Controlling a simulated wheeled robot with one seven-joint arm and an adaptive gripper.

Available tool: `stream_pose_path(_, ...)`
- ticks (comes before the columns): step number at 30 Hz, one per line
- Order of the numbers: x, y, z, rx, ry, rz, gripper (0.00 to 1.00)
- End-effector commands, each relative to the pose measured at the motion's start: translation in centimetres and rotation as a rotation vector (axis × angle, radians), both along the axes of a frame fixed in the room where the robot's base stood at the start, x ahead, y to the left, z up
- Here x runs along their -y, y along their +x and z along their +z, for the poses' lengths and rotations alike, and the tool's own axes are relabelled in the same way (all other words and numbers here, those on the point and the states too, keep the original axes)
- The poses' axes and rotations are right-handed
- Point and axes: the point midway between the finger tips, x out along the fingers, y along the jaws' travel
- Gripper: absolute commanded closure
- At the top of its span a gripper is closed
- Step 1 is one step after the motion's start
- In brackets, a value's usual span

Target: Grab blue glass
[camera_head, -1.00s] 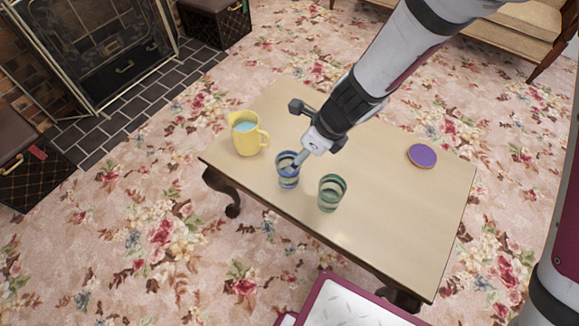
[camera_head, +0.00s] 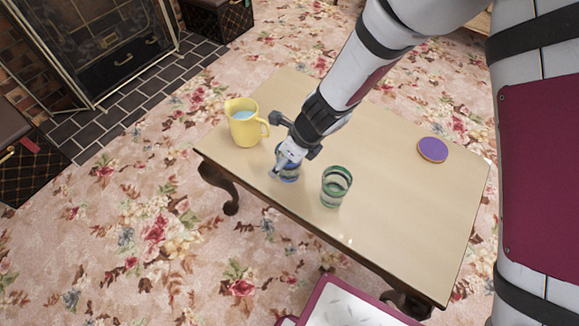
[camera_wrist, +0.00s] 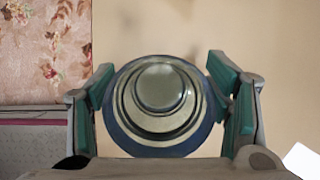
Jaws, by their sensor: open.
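The blue glass (camera_head: 288,175) stands on the table near its front left edge, partly hidden by my gripper in the head view. In the wrist view the blue glass (camera_wrist: 158,146) is seen from above, its round rim between my two fingers. My gripper (camera_head: 280,166) is over and around the glass. In the wrist view my gripper (camera_wrist: 162,95) is open, with a teal-padded finger on each side of the glass. The left finger looks very close to the rim; I cannot tell whether it touches.
A green glass (camera_head: 336,187) stands just right of the blue one. A yellow pitcher (camera_head: 245,124) with bluish contents stands to the left. A purple disc (camera_head: 433,149) lies at the right of the wooden table (camera_head: 390,215). The table's middle is mostly clear.

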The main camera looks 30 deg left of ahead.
Motion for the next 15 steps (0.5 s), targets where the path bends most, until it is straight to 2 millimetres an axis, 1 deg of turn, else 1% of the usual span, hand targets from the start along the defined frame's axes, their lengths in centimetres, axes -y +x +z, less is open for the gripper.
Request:
stream_pose_path(6,-0.12,-0.01,-0.05,0.001,0.001,0.001,0.29)
stream_pose_path(7,-0.11,-0.01,-0.04,0.001,0.001,0.001,0.33)
stream_pose_path(8,-0.1,-0.01,-0.04,0.001,0.001,0.001,0.4)
stream_pose_path(9,-0.1,-0.01,-0.04,0.001,0.001,0.001,0.49)
stream_pose_path(11,-0.1,-0.01,-0.04,0.001,0.001,0.001,0.63)
stream_pose_path(12,-0.1,-0.01,-0.04,0.001,0.001,0.001,0.72)
stream_pose_path(13,-0.1,-0.01,-0.05,0.001,0.001,0.001,0.79)
stream_pose_path(14,-0.1,-0.01,-0.05,0.001,0.001,0.001,0.84)
stream_pose_path(15,-0.1,-0.01,-0.05,0.001,0.001,0.001,0.84)
